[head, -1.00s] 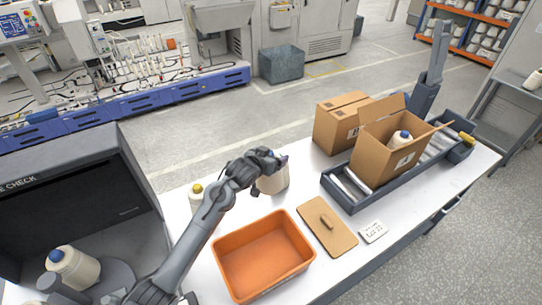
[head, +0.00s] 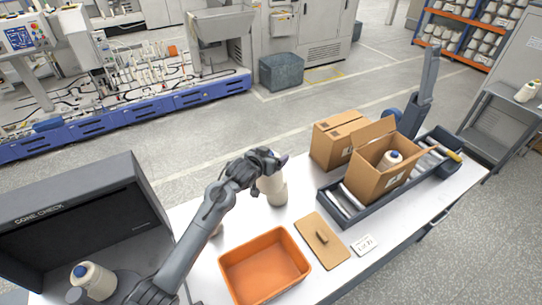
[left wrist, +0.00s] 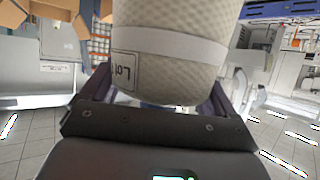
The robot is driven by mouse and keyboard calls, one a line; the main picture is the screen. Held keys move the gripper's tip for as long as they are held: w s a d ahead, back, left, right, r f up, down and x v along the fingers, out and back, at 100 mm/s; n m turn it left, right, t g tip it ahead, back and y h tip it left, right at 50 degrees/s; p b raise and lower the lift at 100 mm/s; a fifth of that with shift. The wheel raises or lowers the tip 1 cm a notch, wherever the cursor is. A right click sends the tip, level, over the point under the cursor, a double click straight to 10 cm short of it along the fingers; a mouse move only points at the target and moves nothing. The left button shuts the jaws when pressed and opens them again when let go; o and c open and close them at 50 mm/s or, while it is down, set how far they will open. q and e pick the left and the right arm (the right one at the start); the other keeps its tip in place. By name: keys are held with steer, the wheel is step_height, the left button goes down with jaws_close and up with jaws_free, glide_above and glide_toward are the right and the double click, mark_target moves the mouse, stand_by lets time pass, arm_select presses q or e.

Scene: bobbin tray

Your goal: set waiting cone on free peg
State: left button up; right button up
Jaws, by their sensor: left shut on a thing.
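My left gripper (head: 268,163) is shut on a cream yarn cone (head: 276,190), which hangs or stands just below the fingers over the white table. I cannot tell whether its base touches the table. In the left wrist view the cone (left wrist: 180,70) fills the top centre between the fingers, with a pale band and a label reading "Lot". A blue-tipped cone (head: 92,281) stands in the dark cone check box at lower left. Another cone (head: 389,160) is in the open cardboard box. A pale bit of a cone (head: 217,231) shows behind my left arm. No free peg is clearly visible.
An orange bin (head: 232,265), a brown board (head: 322,241) with a handle and a white card (head: 364,244) lie on the table. The open carton (head: 372,181) sits on a grey roller tray (head: 341,211); a closed carton (head: 335,140) stands behind.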

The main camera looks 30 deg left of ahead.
arm_select(q)
step_height(320, 180, up, 7)
steer(key=p, duration=0.5)
steer(key=shift+f, duration=0.2)
